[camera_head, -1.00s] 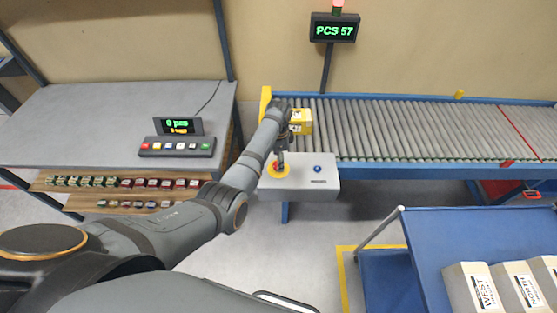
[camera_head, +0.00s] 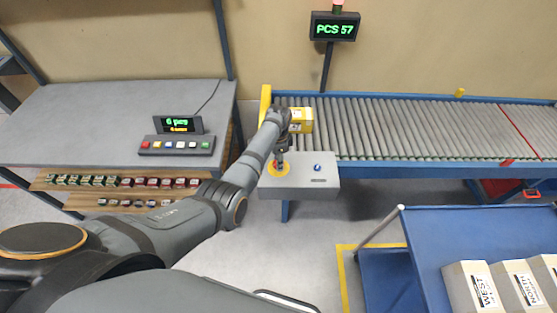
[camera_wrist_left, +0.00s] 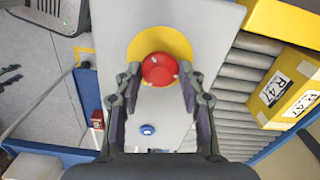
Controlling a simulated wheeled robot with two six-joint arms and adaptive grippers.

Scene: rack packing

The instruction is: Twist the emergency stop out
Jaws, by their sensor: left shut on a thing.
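The emergency stop is a red round knob (camera_wrist_left: 160,69) on a yellow disc (camera_wrist_left: 135,46), set on top of a grey control box (camera_head: 318,183) at the conveyor's near edge. My left gripper (camera_head: 280,164) is over it, pointing down. In the left wrist view the left gripper's fingers (camera_wrist_left: 160,80) stand on either side of the red knob and are shut on it. In the head view the gripper hides most of the knob. A blue button (camera_head: 317,168) sits on the same box to the right. My right gripper is in neither view.
A yellow box (camera_head: 301,120) with a label stands on the roller conveyor (camera_head: 400,130) just behind the gripper. A grey workbench (camera_head: 80,120) is at the left. A blue cart (camera_head: 430,235) with labelled boxes is at the lower right.

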